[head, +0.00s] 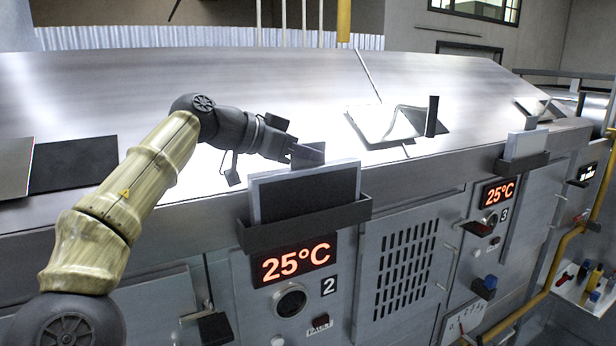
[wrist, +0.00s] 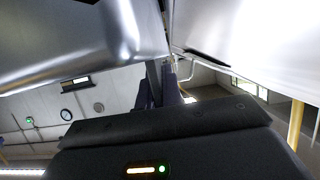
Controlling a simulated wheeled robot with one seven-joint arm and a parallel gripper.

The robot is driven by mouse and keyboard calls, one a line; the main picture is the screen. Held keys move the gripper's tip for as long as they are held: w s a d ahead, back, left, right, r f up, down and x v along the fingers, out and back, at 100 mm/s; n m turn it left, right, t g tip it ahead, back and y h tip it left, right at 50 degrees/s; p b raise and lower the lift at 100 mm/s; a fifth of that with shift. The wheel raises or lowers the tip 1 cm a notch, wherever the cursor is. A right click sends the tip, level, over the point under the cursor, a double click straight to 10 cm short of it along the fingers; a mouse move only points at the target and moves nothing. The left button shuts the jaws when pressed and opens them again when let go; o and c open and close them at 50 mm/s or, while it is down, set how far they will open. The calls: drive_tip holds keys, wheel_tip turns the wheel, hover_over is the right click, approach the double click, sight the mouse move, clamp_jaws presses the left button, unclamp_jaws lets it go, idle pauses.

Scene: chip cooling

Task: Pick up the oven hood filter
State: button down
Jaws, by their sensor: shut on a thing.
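The oven hood filter (head: 304,193), a dark panel in a light grey frame, stands upright in a dark holder (head: 300,232) on the front of the machine, above a 25°C display marked 2. A grey tab (head: 309,157) shows just behind its top edge. My gripper (head: 308,153) reaches in from the left and is shut at this tab, which looks like part of the filter. Its fingers partly hide the tab. In the wrist view, my gripper (wrist: 160,88) has its fingers close together, with a narrow grey piece at them; most of the grip is hidden.
The sloping metal hood (head: 270,85) lies behind my gripper. A dark opening (head: 430,121) with a shiny panel is right of centre, and a dark opening (head: 75,165) is at left. A second holder (head: 522,165) with a grey panel stands at right. A yellow pipe (head: 575,240) runs at far right.

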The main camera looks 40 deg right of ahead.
drive_tip(key=shift+r, duration=0.15)
wheel_tip(320, 180, up, 18)
drive_tip(key=p, duration=0.5)
drive_tip(key=shift+p, duration=0.3)
idle(0.4)
